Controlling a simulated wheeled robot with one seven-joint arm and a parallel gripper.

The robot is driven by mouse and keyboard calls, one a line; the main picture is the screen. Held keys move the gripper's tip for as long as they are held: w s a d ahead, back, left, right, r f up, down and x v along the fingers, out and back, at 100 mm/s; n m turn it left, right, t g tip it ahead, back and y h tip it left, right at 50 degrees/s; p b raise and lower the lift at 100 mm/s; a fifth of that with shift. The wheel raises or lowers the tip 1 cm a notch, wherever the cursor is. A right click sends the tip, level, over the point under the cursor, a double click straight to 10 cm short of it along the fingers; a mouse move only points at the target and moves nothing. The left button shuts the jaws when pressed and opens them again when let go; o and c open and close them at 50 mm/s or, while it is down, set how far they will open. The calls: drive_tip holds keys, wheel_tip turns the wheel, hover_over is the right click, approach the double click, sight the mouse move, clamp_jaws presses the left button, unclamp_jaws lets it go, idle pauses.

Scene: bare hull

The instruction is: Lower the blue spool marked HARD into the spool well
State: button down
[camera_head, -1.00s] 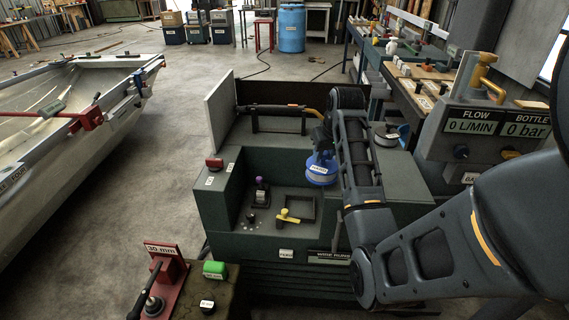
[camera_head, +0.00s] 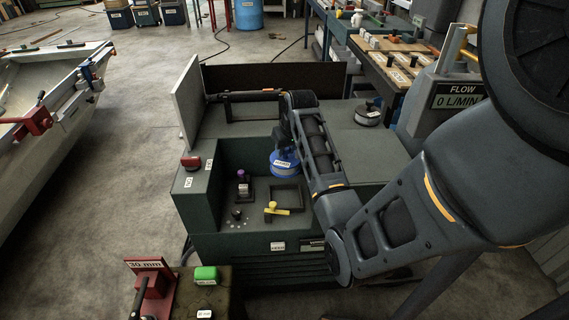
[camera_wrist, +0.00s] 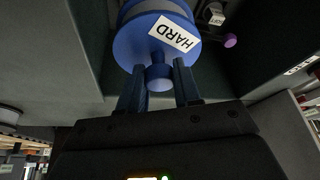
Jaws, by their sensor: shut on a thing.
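The blue spool (camera_head: 285,162) with a white label hangs in the recess of the dark green cabinet, in front of its back wall. In the wrist view the blue spool (camera_wrist: 160,40) shows the label HARD and a stubby knob. My gripper (camera_wrist: 158,82) is shut on that knob. In the head view the jaws are mostly hidden by my arm. The recess that looks like the spool well (camera_head: 226,207) has a square dark frame (camera_head: 296,199) on its floor, just below the spool. I cannot tell whether the spool touches anything.
A yellow-handled lever (camera_head: 276,208) lies at the square frame. A purple-topped part (camera_head: 242,184) stands to its left. A grey spool (camera_head: 367,115) stands on the cabinet top at right, which is otherwise mostly clear.

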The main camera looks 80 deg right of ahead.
sight(287, 159)
wheel_tip(287, 159, down, 6)
drive_tip(key=shift+f+b, duration=0.15)
drive_tip(key=shift+b, duration=0.35)
drive_tip(key=shift+r+p, duration=0.2)
drive_tip(key=shift+p, duration=0.3)
drive_tip(key=shift+f+b, duration=2.7)
drive_tip(key=shift+f, duration=1.8)
drive_tip(key=shift+f, duration=0.6)
drive_tip(key=shift+c, duration=1.1)
unclamp_jaws()
